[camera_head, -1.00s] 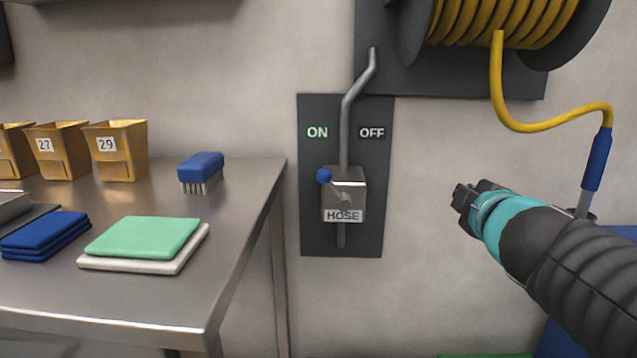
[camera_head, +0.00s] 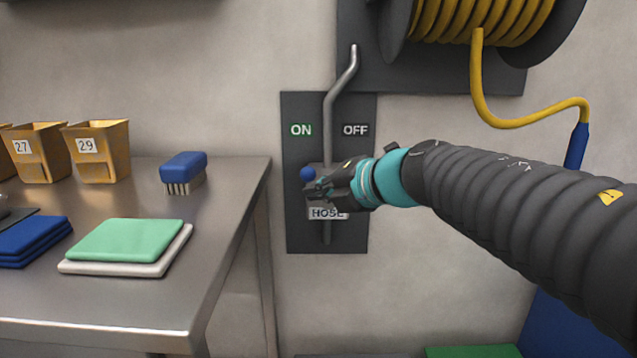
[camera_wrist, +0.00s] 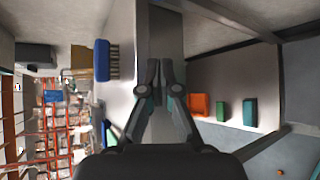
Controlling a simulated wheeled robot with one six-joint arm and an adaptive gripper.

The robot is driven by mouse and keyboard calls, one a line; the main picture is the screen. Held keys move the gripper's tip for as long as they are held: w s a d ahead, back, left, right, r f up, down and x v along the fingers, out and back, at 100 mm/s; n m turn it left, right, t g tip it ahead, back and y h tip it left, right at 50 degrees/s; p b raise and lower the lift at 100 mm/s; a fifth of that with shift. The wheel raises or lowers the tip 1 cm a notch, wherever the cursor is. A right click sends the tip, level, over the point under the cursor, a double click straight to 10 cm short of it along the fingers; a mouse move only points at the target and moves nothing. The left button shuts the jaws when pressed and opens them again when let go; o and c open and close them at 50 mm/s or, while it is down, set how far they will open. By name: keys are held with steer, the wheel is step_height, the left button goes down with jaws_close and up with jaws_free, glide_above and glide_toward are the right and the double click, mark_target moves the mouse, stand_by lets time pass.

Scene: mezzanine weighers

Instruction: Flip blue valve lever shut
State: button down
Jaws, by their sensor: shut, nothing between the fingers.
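The valve's blue lever knob (camera_head: 307,174) sits left of the valve body, on the side of the ON label (camera_head: 301,130); the OFF label (camera_head: 355,130) is to the right. The valve is on a dark wall plate (camera_head: 300,236), with a HOSE label (camera_head: 322,213) below the knob. My gripper (camera_head: 314,190) is shut and empty, in front of the valve, just below and right of the knob. I cannot tell whether it touches the knob or lever. It hides much of the valve body and lever. In the wrist view the shut fingers (camera_wrist: 157,66) show, but the knob cannot be made out.
A steel table (camera_head: 225,225) stands left of the plate, with a blue brush (camera_head: 184,170), green cloth (camera_head: 128,240), blue cloths (camera_head: 32,240) and numbered bins (camera_head: 97,152). A yellow hose reel (camera_head: 480,20) hangs above right. A grey pipe (camera_head: 332,105) rises from the valve.

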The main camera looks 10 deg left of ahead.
steer(key=b+x, duration=0.1)
steer(key=x, duration=0.9)
steer(key=w+d+r, duration=0.2)
steer(key=shift+w+d, duration=0.3)
